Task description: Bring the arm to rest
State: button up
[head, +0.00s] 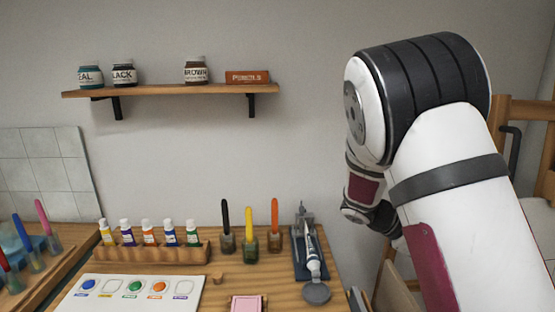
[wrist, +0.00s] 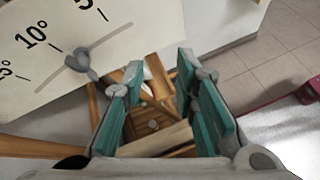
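My arm fills the right side of the head view, raised and bent, with its lower links hanging to the right of the table. My gripper (wrist: 155,85) shows in the wrist view with its two teal-padded fingers spread apart and nothing between them. Below the fingers are wooden bars, apart from them. In the head view my gripper is hidden behind the arm or too small to make out.
A wooden table (head: 207,280) holds a rack of paint bottles (head: 150,255), brushes in jars (head: 249,242), a paint card (head: 130,289) and a metal stand (head: 306,258). A shelf (head: 170,91) bears jars. A wooden frame (head: 530,110) stands right. An angle-marked board (wrist: 60,50) is near my gripper.

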jog(key=s+a+r+m+t+y, duration=0.4)
jog(key=s+a+r+m+y, duration=0.2)
jog(key=s+a, duration=0.3)
jog(key=s+a+r+m+t+y, duration=0.3)
jog(key=s+a+r+m+y, duration=0.2)
jog(key=s+a, duration=0.4)
jog(key=s+r+m, duration=0.1)
jog(key=s+r, duration=0.1)
jog(key=s, duration=0.2)
jog(key=shift+a+r+m+t+y, duration=0.25)
jog(key=shift+a+m+t+y, duration=0.1)
jog(key=shift+m+t+y, duration=0.05)
jog(key=shift+s, duration=0.1)
jog(key=w+d+f+n+g+h, duration=0.4)
jog(key=w+d+n+h, duration=0.1)
jog(key=w+d, duration=0.25)
jog(key=w+d+f+n+g+h, duration=0.3)
jog(key=w+d+f+n+h, duration=0.15)
jog(key=w+d, duration=0.35)
jog(key=w+d+f+n+t+h, duration=0.1)
jog(key=w+f+n+h, duration=0.35)
jog(key=w, duration=0.35)
jog(key=w+d+f+n+t+h, duration=0.1)
jog(key=w+f+n+h, duration=0.3)
jog(key=w+n, duration=0.3)
jog(key=w+d, duration=0.1)
jog(key=d, duration=0.7)
jog(key=shift+w+f+m, duration=0.15)
jog(key=shift+w+m, duration=0.05)
jog(key=shift+m, duration=0.2)
